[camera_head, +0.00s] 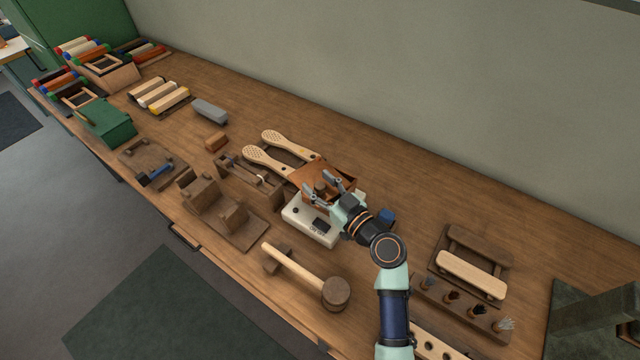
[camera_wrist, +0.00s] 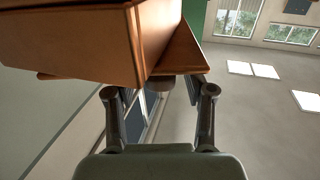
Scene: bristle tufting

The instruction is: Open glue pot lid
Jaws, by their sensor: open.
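The copper-coloured glue pot (camera_head: 345,184) stands on a white heater box (camera_head: 300,222) near the middle of the bench. Its flat copper lid (camera_head: 305,174) shows at the pot's left side; how far it is raised is hard to tell. A dark knob (camera_head: 320,188) shows between the fingers of my gripper (camera_head: 319,184). In the wrist view, the pot (camera_wrist: 85,45) fills the top left and the lid (camera_wrist: 182,52) juts out at an angle to it. The knob (camera_wrist: 163,84) there lies between the spread fingers of my gripper (camera_wrist: 160,92). Contact with the fingers cannot be told.
Two pale perforated paddles (camera_head: 268,158) lie just left of the pot. A mallet (camera_head: 310,275) lies in front of the heater. A wooden fixture (camera_head: 225,208) stands to the left, and a brush rack (camera_head: 462,308) to the right. The bench behind the pot is clear.

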